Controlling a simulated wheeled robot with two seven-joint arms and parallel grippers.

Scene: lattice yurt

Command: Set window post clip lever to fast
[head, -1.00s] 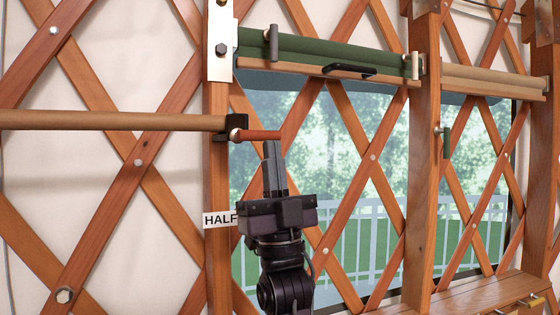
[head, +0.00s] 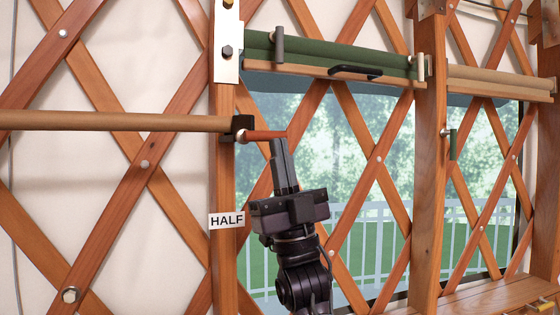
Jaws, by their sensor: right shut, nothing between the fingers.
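A lever with a red-brown handle (head: 266,135) sits on a wooden post at the left edge of the window, pointing right and about level from its pale pivot. A black clip (head: 241,124) is at the pivot, at the end of a tan rod. A white label reading HALF (head: 227,221) is on the post below. My right gripper (head: 277,141) points up, its shut fingers at the underside of the handle near its free end. They look touching, but I cannot be sure. Nothing is between the fingers. No label reading FAST shows. My left gripper is out of view.
A green rolled blind (head: 330,55) with a black handle hangs above the window. A second post (head: 428,170) at right carries a small green-handled lever (head: 453,145). A wooden bench (head: 490,298) is at lower right. Lattice slats cross the wall and window.

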